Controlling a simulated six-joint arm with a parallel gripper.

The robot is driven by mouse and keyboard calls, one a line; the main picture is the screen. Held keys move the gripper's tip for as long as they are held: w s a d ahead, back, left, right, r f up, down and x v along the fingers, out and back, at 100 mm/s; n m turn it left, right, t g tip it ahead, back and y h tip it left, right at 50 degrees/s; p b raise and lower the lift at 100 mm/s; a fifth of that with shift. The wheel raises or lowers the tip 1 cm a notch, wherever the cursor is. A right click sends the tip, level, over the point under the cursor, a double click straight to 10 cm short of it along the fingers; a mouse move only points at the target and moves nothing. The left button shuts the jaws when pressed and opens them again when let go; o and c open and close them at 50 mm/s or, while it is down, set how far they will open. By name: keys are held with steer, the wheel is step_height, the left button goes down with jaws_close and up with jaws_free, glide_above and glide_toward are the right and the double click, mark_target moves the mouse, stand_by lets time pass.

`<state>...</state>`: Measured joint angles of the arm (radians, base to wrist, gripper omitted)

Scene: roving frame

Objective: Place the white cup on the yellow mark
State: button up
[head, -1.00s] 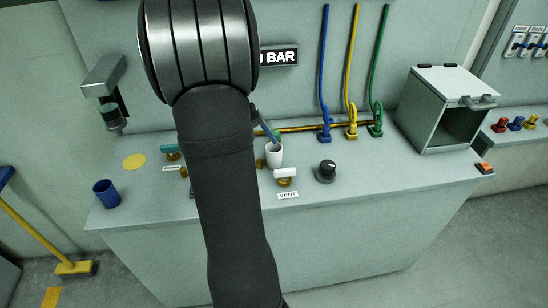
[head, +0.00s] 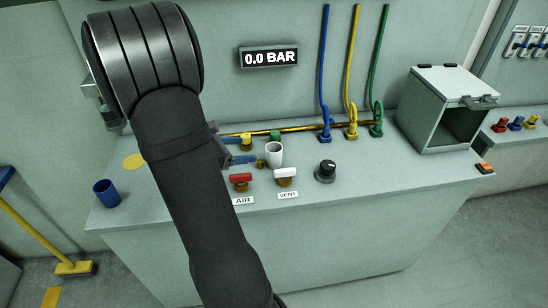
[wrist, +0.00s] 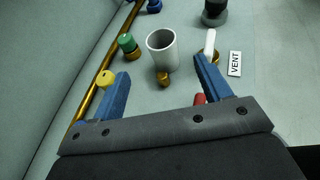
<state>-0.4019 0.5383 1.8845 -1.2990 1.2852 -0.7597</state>
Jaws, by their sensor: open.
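The white cup (head: 274,154) stands upright on the bench top behind the VENT valve. In the wrist view the cup (wrist: 161,52) is just beyond the fingertips, roughly in line with the gap between them. My gripper (head: 247,151) is open and empty, low over the bench to the left of the cup; its blue fingers also show in the wrist view (wrist: 160,72).
A red AIR valve (head: 240,178), white VENT valve (head: 286,174) and black knob (head: 326,171) stand near the cup. Yellow (head: 246,139) and green (head: 275,135) knobs and a brass pipe are behind. A blue cup (head: 107,194) stands at the bench's left end.

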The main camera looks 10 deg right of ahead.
glide_toward(280, 149)
steer(key=x, duration=0.2)
steer(key=shift+w+d+r, duration=0.1)
steer(key=shift+w+d, duration=0.05)
steer(key=shift+d, duration=0.2)
steer(key=x, duration=0.5)
steer(key=shift+f, duration=0.25)
steer(key=c, duration=1.1)
steer(key=shift+c, duration=0.3)
steer(key=shift+r, duration=0.1)
